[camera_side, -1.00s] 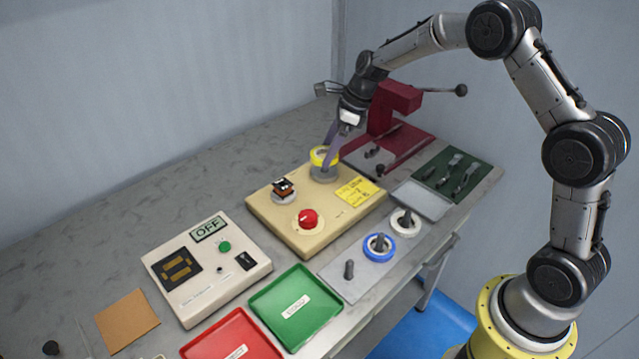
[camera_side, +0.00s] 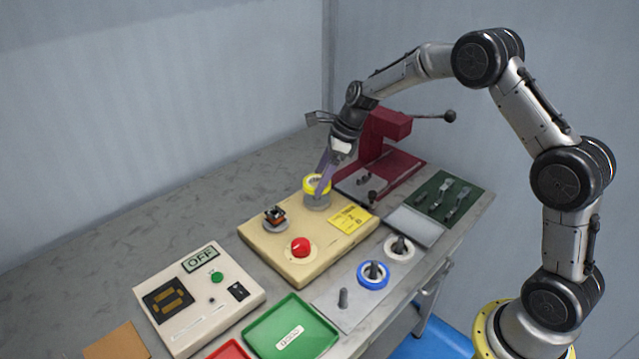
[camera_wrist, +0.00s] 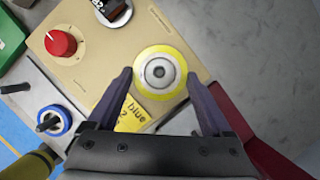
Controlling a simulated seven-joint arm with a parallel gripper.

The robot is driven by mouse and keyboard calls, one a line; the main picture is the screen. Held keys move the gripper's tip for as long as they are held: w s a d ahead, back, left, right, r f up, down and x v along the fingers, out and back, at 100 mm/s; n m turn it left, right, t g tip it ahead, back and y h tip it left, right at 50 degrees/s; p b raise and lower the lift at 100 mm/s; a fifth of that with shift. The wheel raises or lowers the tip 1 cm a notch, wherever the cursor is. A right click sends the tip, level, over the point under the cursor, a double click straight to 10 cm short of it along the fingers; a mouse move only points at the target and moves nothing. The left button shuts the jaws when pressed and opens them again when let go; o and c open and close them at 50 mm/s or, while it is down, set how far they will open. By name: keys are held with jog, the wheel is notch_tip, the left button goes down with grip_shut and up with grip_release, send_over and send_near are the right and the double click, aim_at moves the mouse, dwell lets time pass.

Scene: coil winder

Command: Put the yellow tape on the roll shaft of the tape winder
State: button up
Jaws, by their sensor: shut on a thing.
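The yellow tape (camera_side: 317,184) is at the top of the grey round hub (camera_side: 317,201) on the beige tape winder (camera_side: 278,238). In the wrist view the yellow tape (camera_wrist: 140,72) is ring-shaped, with a grey round piece and a dark centre inside it. It looks lined up with the hub, but I cannot tell if it is fully seated. My gripper (camera_side: 322,180) comes down from above with a finger on each side of the tape and is shut on it. Its fingers also show in the wrist view (camera_wrist: 159,78).
A blue roll (camera_side: 373,275) and a white roll (camera_side: 399,248) stand on pegs at the front. A red press (camera_side: 385,140) stands close behind my gripper. The winder carries a red knob (camera_side: 301,247) and a yellow note (camera_side: 350,219). A green tray (camera_side: 292,328) lies in front.

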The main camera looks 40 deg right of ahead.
aim_at(322, 198)
jog(key=shift+f, duration=1.35)
jog(key=shift+f, duration=0.35)
jog(key=shift+f, duration=0.1)
jog(key=o, duration=1.1)
jog(key=v, duration=1.4)
